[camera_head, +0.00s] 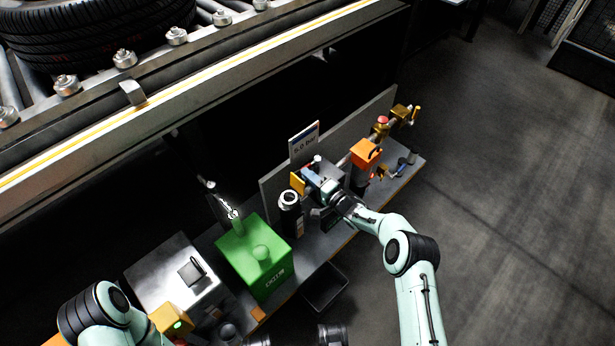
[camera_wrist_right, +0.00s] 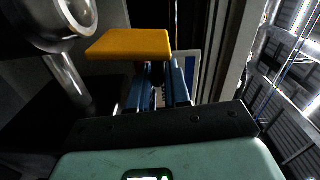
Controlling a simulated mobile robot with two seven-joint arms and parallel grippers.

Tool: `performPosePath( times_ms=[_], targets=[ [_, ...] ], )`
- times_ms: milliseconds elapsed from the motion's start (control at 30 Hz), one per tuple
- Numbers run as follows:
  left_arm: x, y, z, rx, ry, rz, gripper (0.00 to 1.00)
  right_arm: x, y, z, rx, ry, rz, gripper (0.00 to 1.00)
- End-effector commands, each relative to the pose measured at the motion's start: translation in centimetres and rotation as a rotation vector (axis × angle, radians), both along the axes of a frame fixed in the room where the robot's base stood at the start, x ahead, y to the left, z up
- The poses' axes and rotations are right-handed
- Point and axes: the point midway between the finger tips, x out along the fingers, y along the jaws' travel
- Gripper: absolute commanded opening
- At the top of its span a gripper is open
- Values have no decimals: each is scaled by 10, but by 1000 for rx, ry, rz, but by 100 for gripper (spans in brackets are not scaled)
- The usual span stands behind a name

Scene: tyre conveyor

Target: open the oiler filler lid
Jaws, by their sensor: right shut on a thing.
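A yellow-orange plate (camera_head: 297,183), which looks like the filler lid, stands steeply tilted beside a dark cylinder with a silver ring top (camera_head: 289,199). My right gripper (camera_head: 308,173) reaches in from the right with its blue fingers at this plate. In the right wrist view the plate (camera_wrist_right: 128,44) lies right at the fingertips of the gripper (camera_wrist_right: 160,68), and a round metal part (camera_wrist_right: 58,18) is at upper left. The gripper is shut on the plate; the exact contact is partly hidden. My left arm shows at lower left, its gripper out of view.
A green box (camera_head: 255,262) and a metal box (camera_head: 175,275) stand left of the cylinder. A pressure sign (camera_head: 305,143) stands behind. An orange box (camera_head: 365,153) and a red knob (camera_head: 382,121) are farther right. The conveyor (camera_head: 200,90) runs above; floor at right is clear.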

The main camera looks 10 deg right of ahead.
Motion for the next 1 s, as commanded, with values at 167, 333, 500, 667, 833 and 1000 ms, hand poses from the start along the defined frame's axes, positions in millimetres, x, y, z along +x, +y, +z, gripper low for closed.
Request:
performPosePath(
  times_ms=[167,333,500,667,833,1000],
  targets=[
    [-1,0,0,0,2,1,0,0,-3,-7,47,43,-1,0],
    [-1,0,0,0,2,0,0,0,-2,-9,69,59,1,0],
    [-1,0,0,-1,2,0,0,0,-2,-10,73,64,3,0],
    [0,0,0,0,1,0,0,-1,-2,-11,73,64,4,0],
    [0,0,0,0,1,0,0,-1,-1,-11,73,64,5,38],
    [0,0,0,0,1,0,0,0,-2,-8,74,58,3,38]
  ],
)
